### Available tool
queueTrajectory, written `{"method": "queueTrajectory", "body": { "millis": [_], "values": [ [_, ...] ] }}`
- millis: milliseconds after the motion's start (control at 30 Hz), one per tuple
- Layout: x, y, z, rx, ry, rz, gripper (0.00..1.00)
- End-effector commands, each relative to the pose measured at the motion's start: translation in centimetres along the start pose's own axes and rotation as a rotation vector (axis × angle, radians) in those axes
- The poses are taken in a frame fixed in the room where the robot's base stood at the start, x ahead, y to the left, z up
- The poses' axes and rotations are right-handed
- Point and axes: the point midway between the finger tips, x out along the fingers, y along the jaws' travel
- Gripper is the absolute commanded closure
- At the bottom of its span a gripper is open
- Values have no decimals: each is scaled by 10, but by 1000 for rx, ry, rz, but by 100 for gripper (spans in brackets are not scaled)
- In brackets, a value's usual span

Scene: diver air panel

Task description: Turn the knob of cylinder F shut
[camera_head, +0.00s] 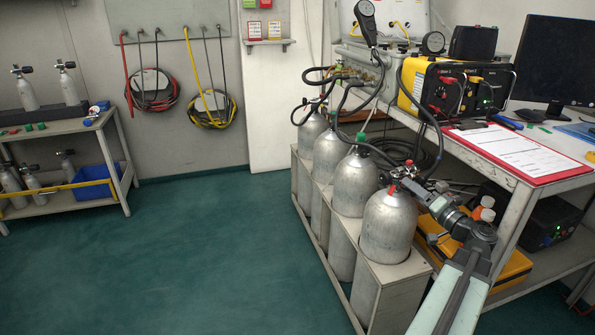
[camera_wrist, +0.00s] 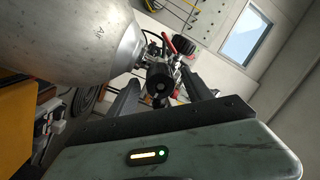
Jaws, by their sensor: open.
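Several grey cylinders stand in a rack; no letter F is readable, so I cannot tell which is cylinder F. My gripper (camera_head: 428,192) is at the valve of the nearest cylinder (camera_head: 388,228), which has a red piece on top. In the wrist view that cylinder's grey body (camera_wrist: 75,40) fills the upper left. A dark round knob (camera_wrist: 160,86) on its valve shows between the two open fingers of my gripper (camera_wrist: 165,82). I cannot tell whether the fingers touch it. My gripper partly hides the valve in the head view.
The rack (camera_head: 392,270) encloses the cylinders. Black hoses (camera_head: 345,122) run above them to a panel. A bench with a yellow-black unit (camera_head: 455,88) and a red clipboard (camera_head: 515,152) stands at right. A yellow case (camera_head: 510,272) lies below it. The green floor at left is clear.

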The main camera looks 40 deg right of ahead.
Motion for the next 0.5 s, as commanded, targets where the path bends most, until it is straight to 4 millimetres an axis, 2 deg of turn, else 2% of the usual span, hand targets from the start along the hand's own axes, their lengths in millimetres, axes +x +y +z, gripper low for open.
{"method": "queueTrajectory", "body": {
  "millis": [500],
  "values": [
    [0, -3, -1, -908, -36, -17, 41]
  ]
}}
